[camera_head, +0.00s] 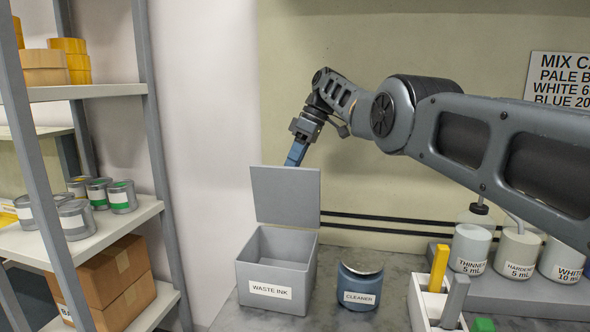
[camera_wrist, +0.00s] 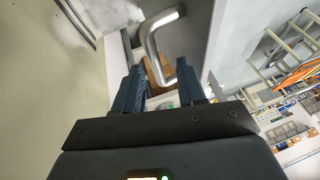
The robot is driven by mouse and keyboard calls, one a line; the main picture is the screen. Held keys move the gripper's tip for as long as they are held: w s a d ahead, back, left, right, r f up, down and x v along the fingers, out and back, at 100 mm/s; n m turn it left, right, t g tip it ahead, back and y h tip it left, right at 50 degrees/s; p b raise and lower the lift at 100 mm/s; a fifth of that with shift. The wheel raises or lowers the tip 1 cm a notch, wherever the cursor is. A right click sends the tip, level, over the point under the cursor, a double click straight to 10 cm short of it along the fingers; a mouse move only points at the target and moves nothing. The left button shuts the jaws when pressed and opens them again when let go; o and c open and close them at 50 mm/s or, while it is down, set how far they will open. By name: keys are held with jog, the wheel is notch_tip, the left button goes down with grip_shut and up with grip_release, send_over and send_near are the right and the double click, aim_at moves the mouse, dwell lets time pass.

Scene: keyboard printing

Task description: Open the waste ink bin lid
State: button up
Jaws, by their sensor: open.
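The grey waste ink bin (camera_head: 272,285) stands on the counter, with a "WASTE INK" label on its front. Its lid (camera_head: 286,196) stands upright at the back edge, and the bin's mouth is uncovered. My gripper (camera_head: 296,154) reaches down behind the top of the lid, which hides the fingertips in the head view. In the wrist view my gripper (camera_wrist: 160,84) has its two blue fingers apart. A bent metal handle (camera_wrist: 154,46) shows just beyond and between the fingers. I cannot tell whether they touch it.
A blue cleaner jar (camera_head: 359,286) stands just right of the bin. Further right are a white holder (camera_head: 424,302) with coloured sticks and several labelled bottles (camera_head: 470,249). A shelf rack (camera_head: 155,160) with cans and boxes stands at left. The wall is close behind the bin.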

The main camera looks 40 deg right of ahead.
jog(key=s+d+r+b, duration=0.8)
jog(key=shift+s+b, duration=0.25)
jog(key=shift+b, duration=0.1)
jog(key=shift+d+r, duration=0.1)
dwell(0.3)
jog(key=shift+w, duration=0.15)
